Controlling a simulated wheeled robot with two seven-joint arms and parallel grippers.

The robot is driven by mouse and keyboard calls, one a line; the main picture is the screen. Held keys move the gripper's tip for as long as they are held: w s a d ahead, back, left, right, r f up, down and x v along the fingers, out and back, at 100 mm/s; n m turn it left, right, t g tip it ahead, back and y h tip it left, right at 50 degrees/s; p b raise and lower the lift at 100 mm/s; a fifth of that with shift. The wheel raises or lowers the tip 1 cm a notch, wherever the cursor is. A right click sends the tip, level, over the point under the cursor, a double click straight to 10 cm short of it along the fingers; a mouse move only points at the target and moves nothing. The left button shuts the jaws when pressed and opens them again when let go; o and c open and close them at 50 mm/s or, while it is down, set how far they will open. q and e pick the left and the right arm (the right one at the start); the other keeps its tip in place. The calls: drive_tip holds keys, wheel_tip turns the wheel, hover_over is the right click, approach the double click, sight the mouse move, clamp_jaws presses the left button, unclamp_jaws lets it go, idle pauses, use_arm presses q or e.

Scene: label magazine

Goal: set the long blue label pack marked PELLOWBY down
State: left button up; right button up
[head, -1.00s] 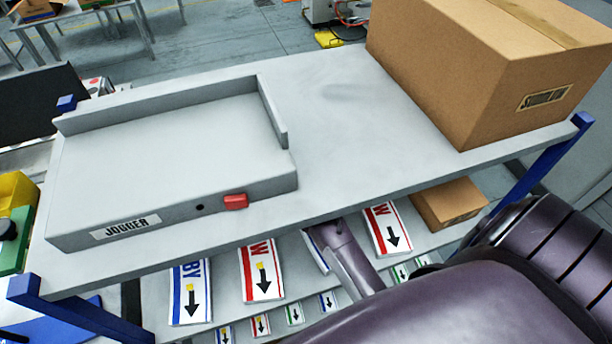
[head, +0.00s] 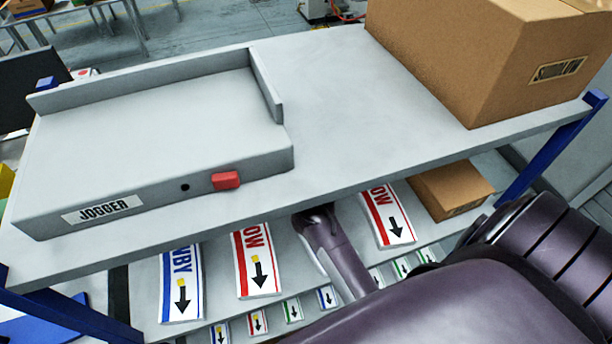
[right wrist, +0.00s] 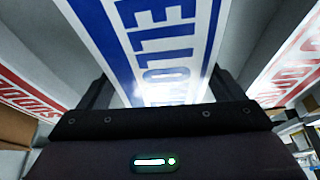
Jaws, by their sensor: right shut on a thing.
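The long blue-and-white label pack (right wrist: 165,45) fills the middle of the right wrist view. Part of its name, "ELLOW", is readable, and its ends are out of sight. My right gripper (right wrist: 160,90) is shut on the pack, with a dark finger on each side. In the head view my right arm reaches under the top shelf, and the fingers are hidden there. A thin pale strip beside the wrist may be the pack's edge. I cannot tell whether the pack touches the lower shelf. My left gripper is not in view.
On the lower shelf lie another blue pack ending "WBY" (head: 181,285) and red packs left (head: 257,262) and right (head: 388,214) of my arm. A small carton (head: 450,188) is right. The jogger (head: 150,125) and a large carton (head: 470,65) stand on top.

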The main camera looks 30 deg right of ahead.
drive_tip(key=shift+f+b, duration=0.4)
drive_tip(key=shift+f, duration=0.1)
idle(0.3)
drive_tip(key=o, duration=1.3)
drive_tip(key=shift+o, duration=0.2)
drive_tip(key=shift+s, duration=0.1)
drive_tip(key=p+v, duration=0.1)
drive_tip(key=v, duration=0.6)
drive_tip(key=shift+s+r, duration=0.1)
drive_tip(key=shift+r, duration=0.3)
drive_tip(key=shift+a, duration=0.1)
